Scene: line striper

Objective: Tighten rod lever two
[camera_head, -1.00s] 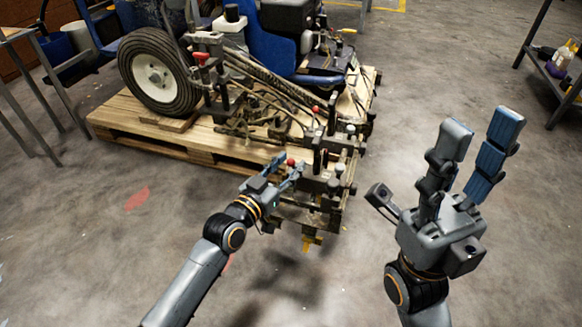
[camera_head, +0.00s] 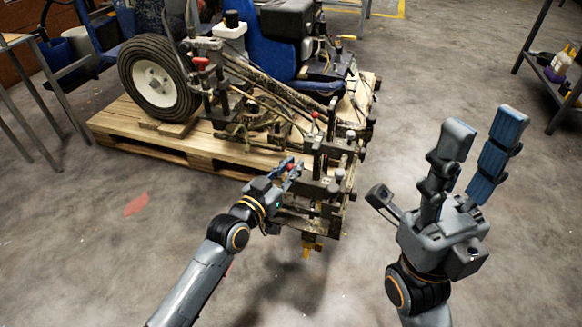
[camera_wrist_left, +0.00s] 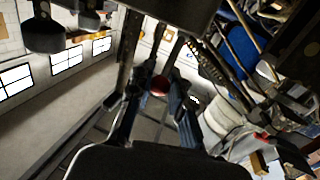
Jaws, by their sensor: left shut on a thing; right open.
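The line striper's front frame (camera_head: 318,215) stands at the near right end of the pallet, with several levers and knobs. My left gripper (camera_head: 291,168) is at the left side of this frame, shut on a small red knob (camera_head: 290,167) of a lever. The red knob also shows between the fingers in the left wrist view (camera_wrist_left: 159,85). The lever's rod below the knob is mostly hidden. Another red knob (camera_head: 315,112) stands farther back on the frame. My right gripper (camera_head: 485,125) is open and empty, raised at the right, apart from the machine.
The striper's wheel (camera_head: 160,77) and blue seat (camera_head: 273,52) are on the wooden pallet (camera_head: 150,138). A yellow part (camera_head: 308,244) hangs low at the front frame. A shelf (camera_head: 553,75) with bottles stands at the far right.

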